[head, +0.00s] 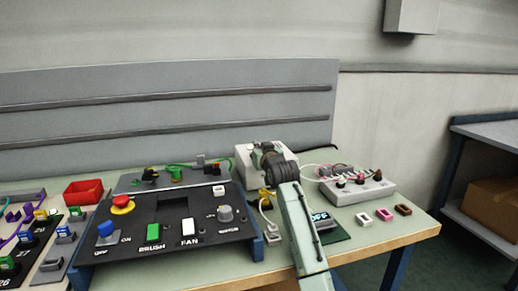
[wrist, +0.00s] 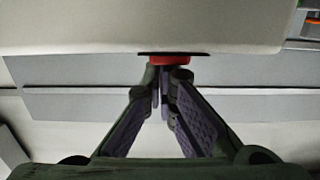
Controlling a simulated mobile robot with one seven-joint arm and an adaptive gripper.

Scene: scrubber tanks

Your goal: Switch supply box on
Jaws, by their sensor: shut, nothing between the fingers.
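A pale box (head: 246,166), which looks like the supply box, stands at the back of the bench. My dark wrist is in front of it and hides part of it. In the wrist view a large pale surface (wrist: 150,25) fills the top, with a red part (wrist: 169,59) on a dark strip at its edge. My gripper (wrist: 161,78) is shut and empty, its fingertips right at the red part. I cannot tell whether they touch it. A small display (head: 320,217) on the bench reads OFF.
A black control panel (head: 165,235) with a red stop button (head: 122,203), a blue switch, a green BRUSH switch and a white FAN switch lies left of my arm. A grey terminal box (head: 370,190) stands to the right. Small coloured blocks (head: 384,214) lie near the right edge.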

